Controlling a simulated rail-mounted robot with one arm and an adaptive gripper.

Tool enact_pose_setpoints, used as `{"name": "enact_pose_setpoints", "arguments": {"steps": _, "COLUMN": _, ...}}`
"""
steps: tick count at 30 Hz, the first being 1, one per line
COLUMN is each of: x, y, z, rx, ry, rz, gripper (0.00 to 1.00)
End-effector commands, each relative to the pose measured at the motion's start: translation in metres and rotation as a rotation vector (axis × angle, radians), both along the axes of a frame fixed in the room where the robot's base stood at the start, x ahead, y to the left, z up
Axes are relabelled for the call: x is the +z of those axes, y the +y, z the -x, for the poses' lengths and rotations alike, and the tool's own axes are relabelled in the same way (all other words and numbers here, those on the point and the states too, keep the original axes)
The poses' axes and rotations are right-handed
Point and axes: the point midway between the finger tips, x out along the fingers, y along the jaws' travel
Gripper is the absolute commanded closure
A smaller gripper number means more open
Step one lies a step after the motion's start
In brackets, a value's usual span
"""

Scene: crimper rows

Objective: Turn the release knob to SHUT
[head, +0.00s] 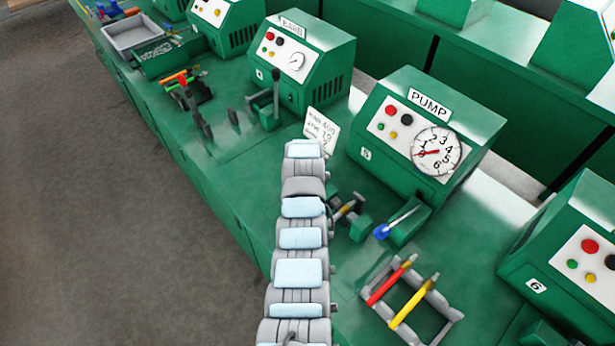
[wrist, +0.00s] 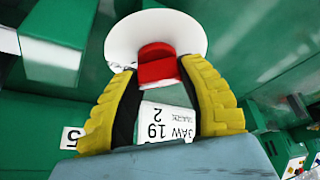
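A red knob (wrist: 157,63) stands out from a round white dial plate (wrist: 188,30) in the wrist view. Small dark marks show on the plate's lower left edge, but I cannot read them. My gripper (wrist: 158,72) has its yellow, dark-lined fingers on either side of the knob. The knob fills the gap between the fingertips, and they look to be pressed on it. In the head view my arm hides the gripper and the knob. The green PUMP machine (head: 430,140), with its gauge (head: 436,151), stands right of my arm.
A white card (head: 321,130) stands by my arm; part of it shows upside down in the wrist view (wrist: 165,122). A blue-tipped lever (head: 398,222) and a rack with red and yellow handled tools (head: 412,300) lie right of my arm. Green machines line the bench.

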Motion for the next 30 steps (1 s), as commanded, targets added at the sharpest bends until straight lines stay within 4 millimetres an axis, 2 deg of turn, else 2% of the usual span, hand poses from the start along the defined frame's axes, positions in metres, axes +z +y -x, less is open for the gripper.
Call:
{"name": "enact_pose_setpoints", "arguments": {"steps": 11, "x": -0.0012, "y": -0.0005, "z": 0.0003, "rx": 0.008, "ry": 0.0, "rz": 0.0, "gripper": 0.95}}
{"name": "enact_pose_setpoints", "arguments": {"steps": 17, "x": -0.0018, "y": -0.0019, "z": 0.0003, "rx": 0.066, "ry": 0.001, "rz": 0.0, "gripper": 0.95}}
{"name": "enact_pose_setpoints", "arguments": {"steps": 30, "x": -0.0063, "y": -0.0021, "z": -0.0002, "rx": 0.419, "ry": -0.001, "rz": -0.001, "gripper": 0.95}}
